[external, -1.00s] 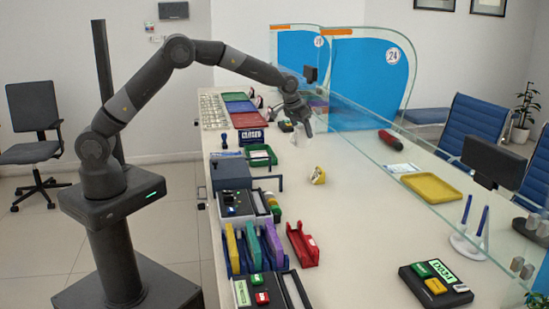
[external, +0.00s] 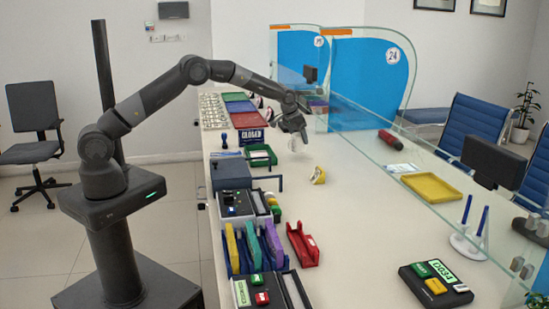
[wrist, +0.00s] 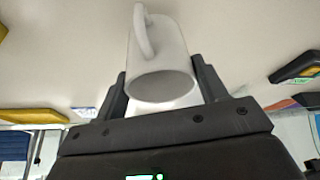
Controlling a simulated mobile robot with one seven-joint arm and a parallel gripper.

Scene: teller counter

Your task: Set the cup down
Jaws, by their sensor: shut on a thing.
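A white cup (wrist: 160,75) with its handle showing is between the two fingers of my gripper (wrist: 163,82) in the wrist view. The fingers are shut on it, one on each side. In the external view my gripper (external: 298,134) points downward low over the far part of the long counter (external: 340,215). The cup is small and pale there, (external: 293,145) just under the gripper. I cannot tell whether its base touches the counter.
A green tray (external: 260,155) and a red tray (external: 249,119) are to the left of the gripper. A yellow object (external: 318,176) lies nearer the camera. A glass screen (external: 420,175) runs along the right. The counter's middle is mostly clear.

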